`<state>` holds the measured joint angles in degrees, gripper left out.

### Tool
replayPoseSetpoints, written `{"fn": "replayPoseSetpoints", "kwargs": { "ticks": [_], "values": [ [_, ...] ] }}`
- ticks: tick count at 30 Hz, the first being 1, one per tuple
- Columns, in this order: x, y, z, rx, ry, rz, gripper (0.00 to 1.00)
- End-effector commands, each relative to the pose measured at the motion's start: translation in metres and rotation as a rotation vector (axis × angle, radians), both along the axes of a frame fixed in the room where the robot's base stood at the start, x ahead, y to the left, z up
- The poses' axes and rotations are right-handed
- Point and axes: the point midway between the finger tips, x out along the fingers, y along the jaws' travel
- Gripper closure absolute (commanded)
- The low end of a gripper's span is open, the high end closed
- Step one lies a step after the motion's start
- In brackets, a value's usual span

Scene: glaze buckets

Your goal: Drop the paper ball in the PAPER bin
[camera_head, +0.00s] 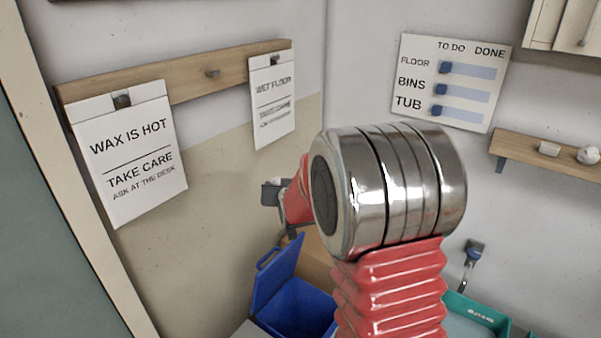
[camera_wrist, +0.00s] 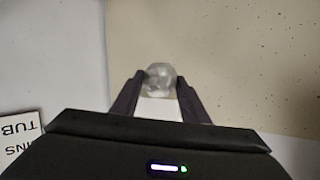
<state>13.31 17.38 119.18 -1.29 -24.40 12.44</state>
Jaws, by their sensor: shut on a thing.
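A crumpled pale paper ball (camera_wrist: 160,80) sits between the two dark fingertips of my gripper (camera_wrist: 160,84) in the wrist view. My gripper is shut on it. In the head view my gripper (camera_head: 272,192) shows only in part, left of my arm and above a blue bin; the ball cannot be made out there. The blue bin (camera_head: 295,308) stands low in the picture with its lid (camera_head: 276,275) tilted up and open. No PAPER label is visible on it, and my arm hides its right side.
A teal tray (camera_head: 478,312) is at lower right. A wall shelf (camera_head: 545,168) holds a small white block and a whitish lump (camera_head: 588,155). Signs hang from a wooden rail (camera_head: 200,76); a TO DO board (camera_head: 450,82) is on the right wall.

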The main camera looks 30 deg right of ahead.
Motion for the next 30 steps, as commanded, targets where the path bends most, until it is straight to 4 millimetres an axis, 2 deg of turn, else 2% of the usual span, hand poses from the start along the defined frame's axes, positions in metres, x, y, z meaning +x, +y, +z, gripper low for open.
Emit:
{"fn": "replayPoseSetpoints", "kwargs": {
  "ticks": [3,15,21,30],
  "values": [
    [-0.011,0.034,-0.011,0.000,0.002,0.044,0.80],
    [-0.059,0.132,-0.041,-0.005,0.002,0.184,0.80],
    [-0.077,0.155,-0.049,-0.007,0.001,0.221,0.80],
    [-0.079,0.158,-0.050,-0.007,-0.001,0.226,0.80]
  ]
}}
